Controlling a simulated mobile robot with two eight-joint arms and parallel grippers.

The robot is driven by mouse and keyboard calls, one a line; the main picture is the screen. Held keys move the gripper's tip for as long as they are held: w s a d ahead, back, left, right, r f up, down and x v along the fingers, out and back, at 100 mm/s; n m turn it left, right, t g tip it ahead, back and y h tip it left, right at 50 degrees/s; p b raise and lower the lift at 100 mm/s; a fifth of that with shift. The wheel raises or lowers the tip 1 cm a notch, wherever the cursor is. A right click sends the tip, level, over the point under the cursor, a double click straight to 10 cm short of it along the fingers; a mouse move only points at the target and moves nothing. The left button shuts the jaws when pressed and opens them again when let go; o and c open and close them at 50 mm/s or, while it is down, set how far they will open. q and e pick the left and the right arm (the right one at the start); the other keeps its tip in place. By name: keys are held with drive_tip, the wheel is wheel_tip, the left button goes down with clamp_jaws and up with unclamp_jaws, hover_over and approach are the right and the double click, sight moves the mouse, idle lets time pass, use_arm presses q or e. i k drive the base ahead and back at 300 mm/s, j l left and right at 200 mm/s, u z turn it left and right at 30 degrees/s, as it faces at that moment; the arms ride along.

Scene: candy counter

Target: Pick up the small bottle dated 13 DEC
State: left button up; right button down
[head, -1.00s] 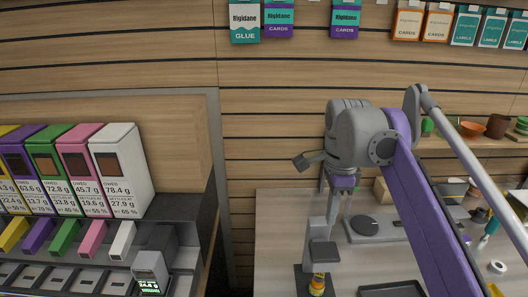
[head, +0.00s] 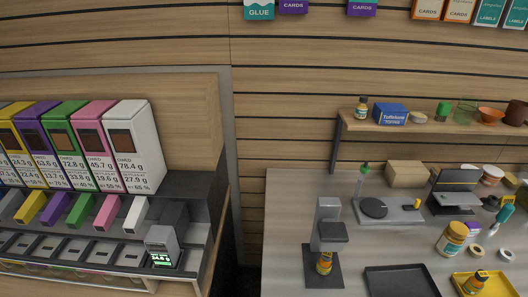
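Several bottles with orange or amber bodies are in the head view, and no date is legible on any. Another small bottle (head: 324,263) stands under the head of a grey stand (head: 329,232). Neither of my grippers is in view.
A dark tray (head: 400,282) lies on the counter (head: 285,215) beside the stand. A scale-like device (head: 374,208), a cardboard box (head: 407,174) and a dark device (head: 455,190) are behind. Coloured dispensers (head: 130,145) fill the left. The counter's left part is clear.

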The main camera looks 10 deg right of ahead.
sight(324, 265)
drive_tip(key=k+z, duration=0.2)
drive_tip(key=z, duration=0.85)
